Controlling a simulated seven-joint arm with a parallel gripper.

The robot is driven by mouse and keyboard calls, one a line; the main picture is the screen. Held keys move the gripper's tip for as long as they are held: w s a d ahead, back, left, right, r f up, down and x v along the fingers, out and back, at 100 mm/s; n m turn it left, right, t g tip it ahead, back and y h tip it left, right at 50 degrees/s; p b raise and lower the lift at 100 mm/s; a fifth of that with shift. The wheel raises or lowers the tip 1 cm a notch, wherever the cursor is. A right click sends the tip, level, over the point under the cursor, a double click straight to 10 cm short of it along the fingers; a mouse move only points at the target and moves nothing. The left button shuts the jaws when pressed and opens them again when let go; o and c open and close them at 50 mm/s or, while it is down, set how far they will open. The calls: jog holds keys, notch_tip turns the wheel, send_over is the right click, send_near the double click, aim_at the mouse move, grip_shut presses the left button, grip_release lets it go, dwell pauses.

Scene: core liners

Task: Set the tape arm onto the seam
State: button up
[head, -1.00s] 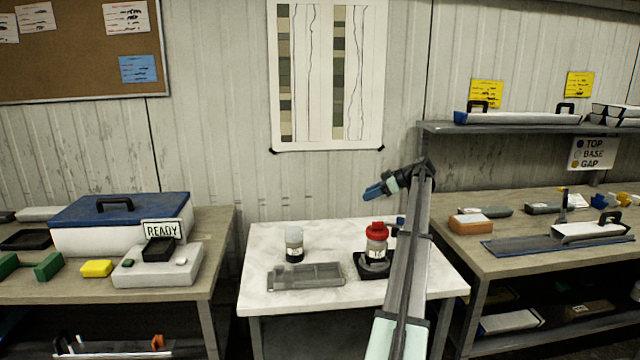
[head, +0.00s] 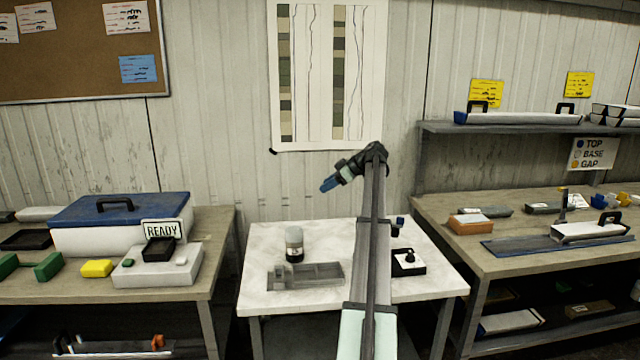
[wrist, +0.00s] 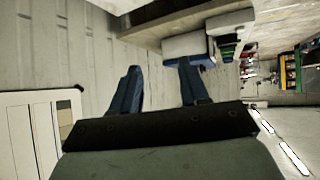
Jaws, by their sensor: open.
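My gripper (head: 328,184) is in the air above the back of the white middle table, in front of the wall and below the poster. In the wrist view my gripper (wrist: 160,65) has its two blue fingers apart with nothing between them. I cannot tell for sure which thing is the tape arm. A white liner-like piece with a black handle (head: 590,232) lies on the right bench beside an upright grey post (head: 563,205). No seam can be made out.
A grey compartment tray (head: 306,276) and a jar (head: 294,244) stand on the middle table (head: 262,295). The left bench holds a blue-lidded box (head: 120,215) and a READY sign (head: 162,231). A shelf (head: 520,127) overhangs the right bench. The air around my gripper is clear.

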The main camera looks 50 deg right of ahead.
jog(key=shift+w+a+r, duration=0.2)
jog(key=shift+w+a, duration=0.35)
jog(key=shift+a, duration=0.05)
jog(key=shift+w+a+r, duration=0.15)
jog(key=shift+w+a, duration=0.4)
